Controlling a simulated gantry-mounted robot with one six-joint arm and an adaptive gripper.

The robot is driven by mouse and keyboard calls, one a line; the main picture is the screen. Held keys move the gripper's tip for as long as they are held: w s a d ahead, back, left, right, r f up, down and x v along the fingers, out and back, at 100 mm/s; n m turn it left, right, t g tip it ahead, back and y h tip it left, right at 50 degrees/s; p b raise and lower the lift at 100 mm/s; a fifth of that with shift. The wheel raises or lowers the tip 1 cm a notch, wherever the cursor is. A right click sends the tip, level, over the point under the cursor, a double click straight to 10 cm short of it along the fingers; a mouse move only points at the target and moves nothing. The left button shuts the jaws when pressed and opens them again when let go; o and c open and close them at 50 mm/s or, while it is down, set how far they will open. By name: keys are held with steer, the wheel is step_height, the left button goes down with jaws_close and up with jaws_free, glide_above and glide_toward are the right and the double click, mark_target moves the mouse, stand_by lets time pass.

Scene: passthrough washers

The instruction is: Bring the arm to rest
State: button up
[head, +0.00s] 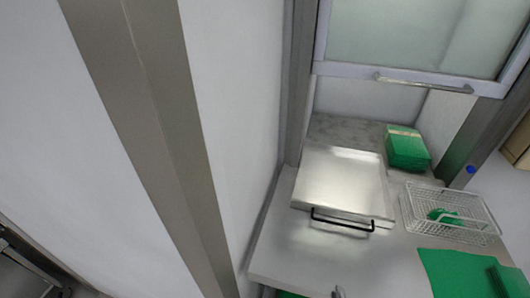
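My arm and my gripper are not visible in the head view. I cannot tell where the gripper is or whether it holds anything.
A counter (293,262) stands at the lower right. On it are a metal box with a black handle (343,184), a green stack (407,148), a wire basket (449,214) holding something green, and a green cloth (455,272). Above is a framed glass hatch (410,38). A wall (235,80) fills the middle.

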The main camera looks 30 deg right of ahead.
steer(key=w+a+r+m+t+y+p, duration=0.15)
steer(key=w+a+r+m+y, duration=0.3)
steer(key=w+a+r, duration=0.8)
steer(key=a+r+m+y, duration=0.2)
steer(key=a+r+y, duration=0.1)
steer(key=a, duration=0.5)
steer(key=s+a+r+m+y+p, duration=0.1)
steer(key=a+r+y, duration=0.2)
steer(key=a+r, duration=0.3)
steer(key=a, duration=0.3)
steer(key=shift+s+m, duration=0.2)
steer(key=shift+m, duration=0.15)
steer(key=shift+f, duration=0.1)
step_height(320, 180, down, 8)
steer(key=b, duration=0.8)
